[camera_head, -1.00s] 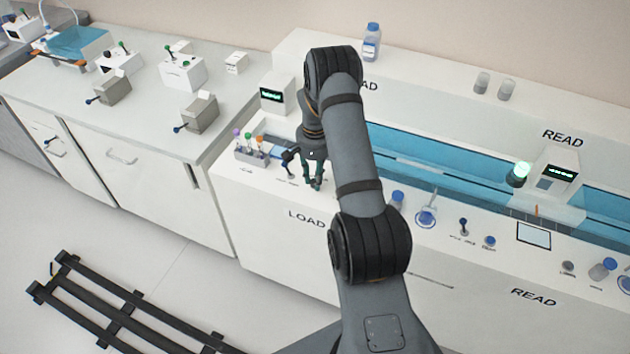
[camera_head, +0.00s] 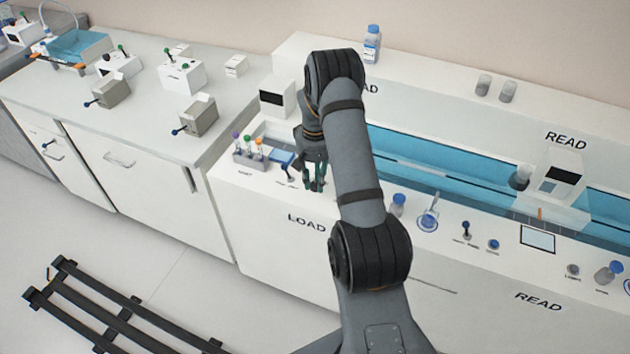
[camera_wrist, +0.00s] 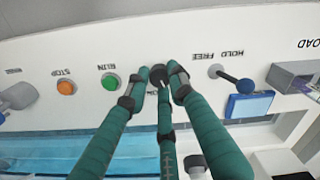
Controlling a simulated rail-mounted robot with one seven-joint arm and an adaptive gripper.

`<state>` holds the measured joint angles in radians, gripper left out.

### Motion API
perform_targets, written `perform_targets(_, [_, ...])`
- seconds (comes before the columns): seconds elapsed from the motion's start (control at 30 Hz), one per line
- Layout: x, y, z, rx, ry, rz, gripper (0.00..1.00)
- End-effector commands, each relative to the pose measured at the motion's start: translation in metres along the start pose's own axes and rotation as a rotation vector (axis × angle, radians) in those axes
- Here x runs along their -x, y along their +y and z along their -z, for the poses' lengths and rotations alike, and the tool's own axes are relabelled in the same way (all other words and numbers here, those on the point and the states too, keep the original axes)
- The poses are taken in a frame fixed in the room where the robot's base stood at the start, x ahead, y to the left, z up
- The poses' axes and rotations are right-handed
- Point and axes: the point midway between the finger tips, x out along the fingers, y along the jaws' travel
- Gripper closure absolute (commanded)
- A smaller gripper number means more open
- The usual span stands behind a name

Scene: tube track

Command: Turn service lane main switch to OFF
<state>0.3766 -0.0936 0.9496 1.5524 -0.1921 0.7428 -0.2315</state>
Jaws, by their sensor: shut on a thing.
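The main switch, a dark round knob (camera_wrist: 159,74), sits on the white front panel in the wrist view, between my green fingertips. Its label is mostly covered by a finger, so I cannot read its setting. My gripper (camera_wrist: 157,84) is shut on this knob. In the head view my gripper (camera_head: 314,184) points down at the white LOAD panel, and the knob is hidden by the fingers. The reader displays by LOAD (camera_head: 272,98) and READ (camera_head: 564,175) are dark.
An orange STOP button (camera_wrist: 66,87) and green RUN button (camera_wrist: 108,82) are beside the knob. On its other side is a blue-ended HOLD/FREE lever (camera_wrist: 236,82). A rack with capped tubes (camera_head: 249,152) stands left of my gripper in the head view.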

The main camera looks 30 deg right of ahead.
Motion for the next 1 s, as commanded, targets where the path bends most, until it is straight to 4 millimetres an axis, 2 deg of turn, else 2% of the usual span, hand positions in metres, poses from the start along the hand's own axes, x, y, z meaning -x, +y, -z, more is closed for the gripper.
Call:
perform_targets(0.2, [0.000, 0.000, 0.000, 0.002, 0.000, 0.000, 1.00])
perform_targets(0.23, [0.000, 0.000, 0.000, 0.002, 0.000, 0.000, 0.77])
perform_targets(0.53, [0.000, 0.000, 0.000, 0.000, 0.000, 0.000, 0.59])
perform_targets(0.87, [0.002, 0.000, 0.000, 0.000, 0.001, 0.000, 0.58])
perform_targets(1.0, [0.018, 0.000, 0.001, -0.001, 0.004, 0.000, 0.58])
